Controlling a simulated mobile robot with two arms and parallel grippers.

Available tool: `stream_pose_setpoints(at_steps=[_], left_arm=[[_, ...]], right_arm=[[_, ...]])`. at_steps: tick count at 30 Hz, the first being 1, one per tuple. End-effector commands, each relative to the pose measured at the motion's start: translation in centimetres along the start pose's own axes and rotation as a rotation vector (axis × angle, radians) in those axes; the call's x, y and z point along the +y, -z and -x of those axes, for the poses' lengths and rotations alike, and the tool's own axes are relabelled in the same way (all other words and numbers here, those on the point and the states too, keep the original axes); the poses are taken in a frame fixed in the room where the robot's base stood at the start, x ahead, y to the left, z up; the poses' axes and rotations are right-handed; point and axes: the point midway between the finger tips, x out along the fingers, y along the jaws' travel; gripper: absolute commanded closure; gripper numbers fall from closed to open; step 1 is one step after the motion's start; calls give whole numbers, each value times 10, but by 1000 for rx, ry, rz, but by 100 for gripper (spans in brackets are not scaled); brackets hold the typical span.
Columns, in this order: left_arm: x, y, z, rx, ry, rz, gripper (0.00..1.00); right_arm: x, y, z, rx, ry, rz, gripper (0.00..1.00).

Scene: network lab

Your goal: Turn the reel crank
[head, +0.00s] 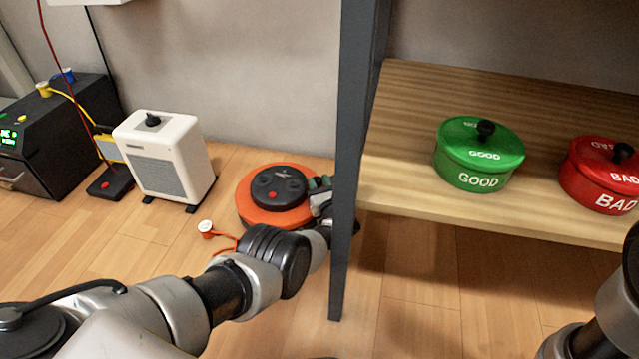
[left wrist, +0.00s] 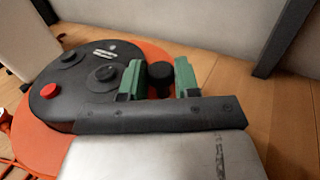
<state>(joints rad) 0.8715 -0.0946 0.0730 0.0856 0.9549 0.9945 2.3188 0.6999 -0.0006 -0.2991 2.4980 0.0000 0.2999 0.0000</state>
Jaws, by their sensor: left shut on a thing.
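The orange cable reel (head: 247,205) lies flat on the wood floor, with a black round hub (head: 280,188) on top. In the left wrist view the hub (left wrist: 85,85) shows a red button (left wrist: 48,91) and round knobs. My left gripper (head: 320,188) is at the reel's right side, beside the dark shelf leg. In the left wrist view its green fingertips (left wrist: 160,80) are shut on the black crank knob (left wrist: 160,72). The crank arm under the knob is hidden by the gripper. My right gripper is out of view; only part of that arm shows at the right edge.
A dark shelf leg (head: 352,200) stands close to my left wrist. The wooden shelf (head: 400,105) carries a green GOOD pot (head: 478,165) and a red BAD pot (head: 590,185). A white heater-like box (head: 165,155) and a black unit (head: 45,150) stand left. An orange cable plug (head: 206,229) lies nearby.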

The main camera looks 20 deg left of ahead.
Motion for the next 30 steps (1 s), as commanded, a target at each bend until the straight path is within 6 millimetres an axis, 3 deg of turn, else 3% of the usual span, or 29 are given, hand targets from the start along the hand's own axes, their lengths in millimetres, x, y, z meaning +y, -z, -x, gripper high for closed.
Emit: stream_pose_setpoints(at_steps=[17, 18, 30], left_arm=[[-8, -1, 7, 5, 5, 8, 100], [-8, -1, 7, 5, 5, 8, 62], [-8, -1, 7, 3, 4, 9, 61]], right_arm=[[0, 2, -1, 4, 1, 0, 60], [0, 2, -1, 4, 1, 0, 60], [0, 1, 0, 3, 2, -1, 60]])
